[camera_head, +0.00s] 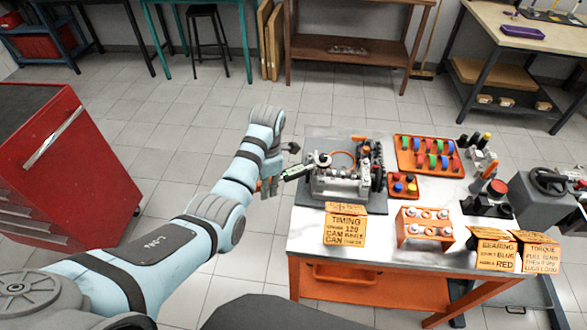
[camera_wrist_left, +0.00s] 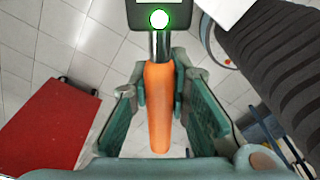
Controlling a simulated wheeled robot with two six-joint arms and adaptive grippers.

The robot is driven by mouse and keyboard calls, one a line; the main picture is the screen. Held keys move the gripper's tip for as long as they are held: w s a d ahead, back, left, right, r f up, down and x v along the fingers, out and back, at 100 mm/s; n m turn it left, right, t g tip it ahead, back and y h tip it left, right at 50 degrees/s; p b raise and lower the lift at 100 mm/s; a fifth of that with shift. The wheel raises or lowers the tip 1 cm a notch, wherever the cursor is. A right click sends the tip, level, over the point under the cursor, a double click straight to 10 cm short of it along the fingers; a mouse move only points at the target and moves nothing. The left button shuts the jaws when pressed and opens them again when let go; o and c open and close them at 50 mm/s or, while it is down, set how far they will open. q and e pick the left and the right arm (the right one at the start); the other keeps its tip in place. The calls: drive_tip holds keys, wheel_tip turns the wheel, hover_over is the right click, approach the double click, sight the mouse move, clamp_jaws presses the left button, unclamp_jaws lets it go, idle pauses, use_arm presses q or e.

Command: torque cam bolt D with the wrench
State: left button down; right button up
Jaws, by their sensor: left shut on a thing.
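My left gripper (camera_head: 268,186) is shut on the wrench, just left of the workbench's front-left corner. In the left wrist view the wrench's orange handle (camera_wrist_left: 158,110) sits between the teal fingers (camera_wrist_left: 159,88), with a dark display housing and a bright green light above it. In the head view the wrench (camera_head: 297,172) reaches right toward the grey engine block (camera_head: 345,180). Its far end is over or at the block's upper left; contact with a bolt is too small to tell. Cam bolt D cannot be picked out. My right gripper is not in view.
The engine stands on a dark mat (camera_head: 314,196) on the white-topped workbench (camera_head: 305,238). An orange tray (camera_head: 399,160) of coloured parts, an orange stand (camera_head: 424,232) and a timing sign (camera_head: 345,229) are near. A red cabinet (camera_head: 100,165) stands left, with open floor between.

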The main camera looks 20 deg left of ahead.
use_arm(q)
drive_tip(key=shift+r, duration=0.75)
idle(0.7)
